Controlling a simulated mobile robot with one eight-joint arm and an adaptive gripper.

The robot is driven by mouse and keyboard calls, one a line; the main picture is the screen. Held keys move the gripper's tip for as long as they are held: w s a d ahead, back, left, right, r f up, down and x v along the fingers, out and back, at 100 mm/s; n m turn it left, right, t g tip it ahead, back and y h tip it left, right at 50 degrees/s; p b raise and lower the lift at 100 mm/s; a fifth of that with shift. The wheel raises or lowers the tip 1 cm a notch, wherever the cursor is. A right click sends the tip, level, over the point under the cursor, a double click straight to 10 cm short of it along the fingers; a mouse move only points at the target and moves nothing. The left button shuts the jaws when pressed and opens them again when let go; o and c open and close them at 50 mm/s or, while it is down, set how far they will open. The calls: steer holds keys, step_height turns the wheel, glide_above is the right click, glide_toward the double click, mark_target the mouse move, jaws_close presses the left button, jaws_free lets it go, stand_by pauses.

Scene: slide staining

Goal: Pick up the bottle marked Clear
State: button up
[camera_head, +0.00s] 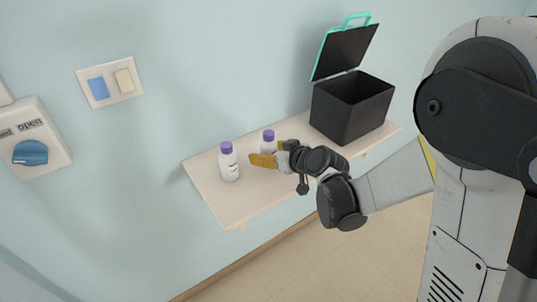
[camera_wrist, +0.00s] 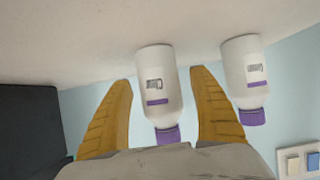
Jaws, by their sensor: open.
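Two white bottles with purple caps stand on the shelf. One bottle (camera_head: 229,163) stands at the left. The other bottle (camera_head: 268,146) stands to its right, partly hidden by my gripper (camera_head: 269,155). The wrist view is upside down. There, my open yellow fingers (camera_wrist: 160,78) lie on either side of one bottle (camera_wrist: 157,88), apparently the right one of the head view. The other bottle (camera_wrist: 243,75) stands outside the fingers, to the right. The label print is too small to read, so I cannot tell which bottle is marked Clear.
The pale shelf (camera_head: 215,193) is fixed along the blue wall. A black box (camera_head: 345,118) with its lid (camera_head: 345,50) raised stands at the shelf's right end. A switch plate (camera_head: 109,82) and a blue knob (camera_head: 30,152) are on the wall at left. The shelf's front left is clear.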

steer(key=shift+s, duration=0.1)
steer(key=shift+c, duration=0.2)
steer(key=c, duration=1.3)
steer(key=shift+r, duration=0.15)
steer(key=shift+c, duration=0.2)
